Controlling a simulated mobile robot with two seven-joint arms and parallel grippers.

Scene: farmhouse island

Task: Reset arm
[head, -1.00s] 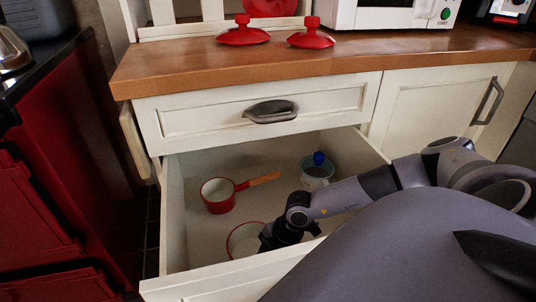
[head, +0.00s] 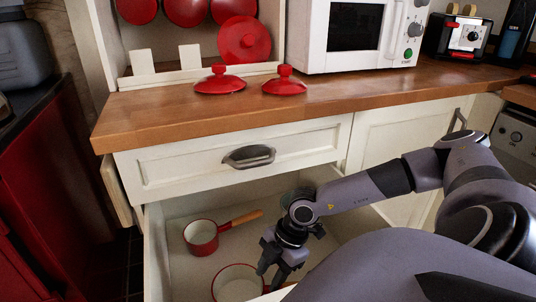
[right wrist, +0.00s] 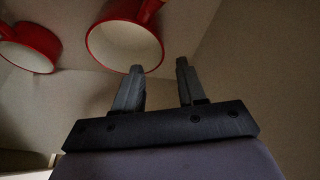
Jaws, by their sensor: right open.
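My right arm reaches over the open lower drawer (head: 153,250). My right gripper (head: 271,277) is open and empty, pointing down above or beside a white pot with a red rim (head: 237,281). In the right wrist view the two fingers (right wrist: 160,66) stand apart with nothing between them, and the red pot (right wrist: 124,46) shows just beyond their tips. My left gripper is not in view.
A red saucepan (head: 201,238) with a wooden handle lies in the drawer. My arm mostly hides another pot. The upper drawer (head: 235,160) is shut. Two red lids (head: 220,82) (head: 284,82), a microwave (head: 354,34) and a toaster (head: 459,36) stand on the wooden counter (head: 160,110).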

